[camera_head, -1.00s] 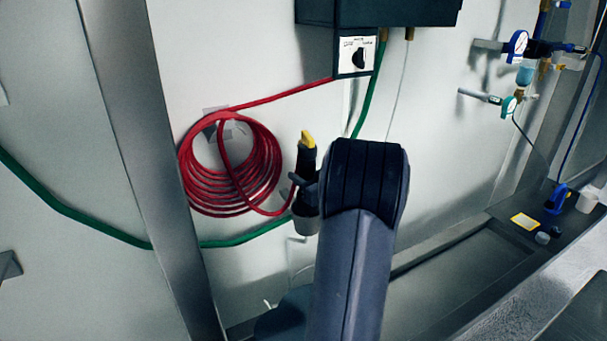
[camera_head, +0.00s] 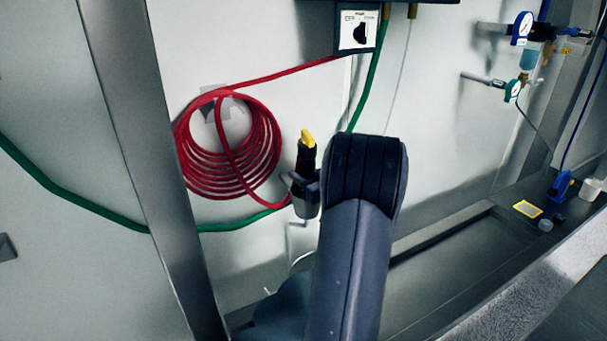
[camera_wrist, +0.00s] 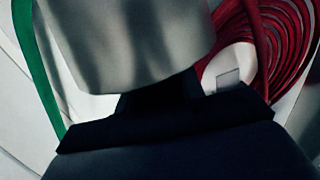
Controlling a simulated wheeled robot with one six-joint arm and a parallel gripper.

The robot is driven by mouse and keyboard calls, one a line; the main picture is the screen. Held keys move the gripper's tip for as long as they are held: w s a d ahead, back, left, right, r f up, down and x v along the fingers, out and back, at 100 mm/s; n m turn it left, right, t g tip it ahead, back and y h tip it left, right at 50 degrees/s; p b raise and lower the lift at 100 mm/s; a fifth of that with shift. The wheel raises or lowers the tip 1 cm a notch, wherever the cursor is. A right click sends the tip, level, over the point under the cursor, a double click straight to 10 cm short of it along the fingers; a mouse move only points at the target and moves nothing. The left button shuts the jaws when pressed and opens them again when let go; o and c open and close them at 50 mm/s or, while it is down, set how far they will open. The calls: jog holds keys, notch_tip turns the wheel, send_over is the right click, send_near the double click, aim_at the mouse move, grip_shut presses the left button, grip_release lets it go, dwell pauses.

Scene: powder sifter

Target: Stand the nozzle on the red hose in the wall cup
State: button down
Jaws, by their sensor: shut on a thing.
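The nozzle (camera_head: 306,158) has a black body and a yellow top, and stands about upright in the head view. My gripper (camera_head: 307,184) is shut on it, largely hidden behind my own arm. The grey wall cup (camera_head: 305,210) is directly below. The nozzle's lower end meets the cup's top in the picture; I cannot tell how deep inside it is. The red hose (camera_head: 268,150) hangs coiled on the wall to the left. In the wrist view a large grey surface, likely the cup (camera_wrist: 130,40), fills the top, with dark parts below and red coils (camera_wrist: 285,40) at right.
A green hose (camera_head: 75,205) runs along the wall behind. A metal post (camera_head: 150,150) stands left. A control box with a knob (camera_head: 358,32) hangs above. Gauges (camera_head: 522,28) are at upper right. A ledge at right carries small items, including a yellow-framed card (camera_head: 527,209).

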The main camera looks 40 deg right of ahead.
jog(key=shift+f+b, duration=0.45)
jog(key=shift+f, duration=0.1)
dwell(0.6)
jog(key=c, duration=0.8)
grip_release()
jog(key=shift+c, duration=0.2)
jog(key=shift+s, duration=0.1)
jog(key=s+a+b, duration=0.1)
jog(key=s, duration=0.9)
jog(key=shift+s, duration=0.3)
